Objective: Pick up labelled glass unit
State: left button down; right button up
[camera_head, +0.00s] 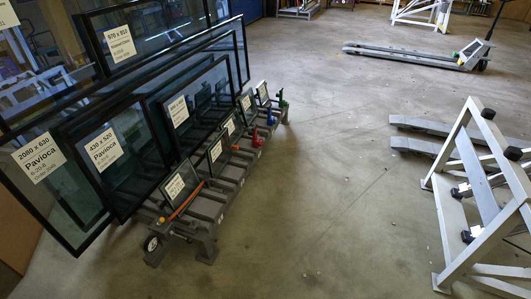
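Several labelled glass units stand upright or leaning in a dark rack (205,208) at the left. A large dark-framed unit (75,205) labelled "Pavioca 2080 x 630" is at the far left. Beside it is a unit (128,175) labelled "Pavioca 430 x 520". Another framed unit (210,95) with a white label stands behind the small ones. A small labelled unit (181,189) sits at the rack's near end, with more small labelled units along the rack. Neither of my grippers shows in the head view.
A white tilting frame (478,235) stands at the right. Grey fork-like bars (425,125) lie on the floor behind it. A pallet truck (420,57) is at the back right. The concrete floor between rack and frame is largely clear, with small bits scattered on it.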

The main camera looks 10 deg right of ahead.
aim_at(218, 154)
jog(key=z, duration=0.75)
jog(key=i, duration=3.2)
jog(key=u, duration=2.35)
